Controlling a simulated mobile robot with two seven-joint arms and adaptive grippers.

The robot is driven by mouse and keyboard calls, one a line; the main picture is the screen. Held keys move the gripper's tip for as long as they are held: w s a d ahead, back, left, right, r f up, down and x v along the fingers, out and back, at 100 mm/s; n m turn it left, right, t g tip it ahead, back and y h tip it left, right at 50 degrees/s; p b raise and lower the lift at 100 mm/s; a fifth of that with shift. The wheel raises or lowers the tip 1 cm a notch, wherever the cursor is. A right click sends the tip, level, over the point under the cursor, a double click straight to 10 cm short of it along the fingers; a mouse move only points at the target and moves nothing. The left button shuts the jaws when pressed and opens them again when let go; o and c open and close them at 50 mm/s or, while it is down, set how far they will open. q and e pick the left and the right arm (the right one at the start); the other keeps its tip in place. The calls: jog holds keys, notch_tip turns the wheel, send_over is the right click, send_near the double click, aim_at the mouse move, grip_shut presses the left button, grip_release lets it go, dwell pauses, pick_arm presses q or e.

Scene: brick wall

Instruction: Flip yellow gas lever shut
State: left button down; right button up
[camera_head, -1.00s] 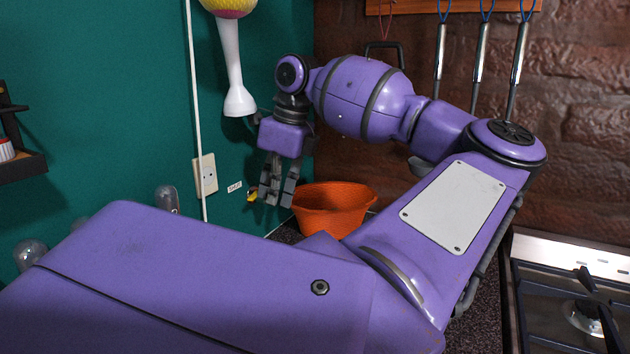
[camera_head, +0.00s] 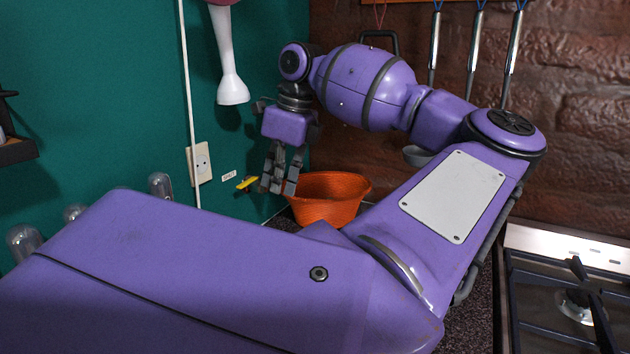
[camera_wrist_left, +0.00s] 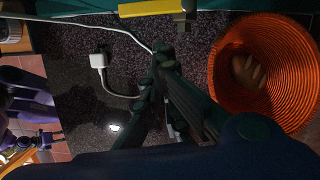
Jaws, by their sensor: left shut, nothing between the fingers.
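The yellow gas lever (camera_head: 247,184) is on the green wall, below and right of a small white label (camera_head: 229,176). It slants up to the right in the head view. My left gripper (camera_head: 277,190) points down just right of the lever, with its fingers shut and empty. In the left wrist view, the lever (camera_wrist_left: 152,8) shows as a yellow bar at the top edge, with a metal fitting at its right end. There the shut fingertips (camera_wrist_left: 163,58) are below the lever with a visible gap.
An orange basket (camera_head: 330,204) stands on the dark counter right of the gripper; a brown item lies inside (camera_wrist_left: 248,72). A wall socket (camera_head: 200,162) and white hand blender (camera_head: 230,75) are to the left. A white plug (camera_wrist_left: 98,61) with cable lies nearby. The stove (camera_head: 560,290) is at right.

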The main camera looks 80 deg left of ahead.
pick_arm(q)
jog(key=d+v, duration=0.1)
jog(key=v, duration=0.9)
jog(key=shift+w+p, duration=0.4)
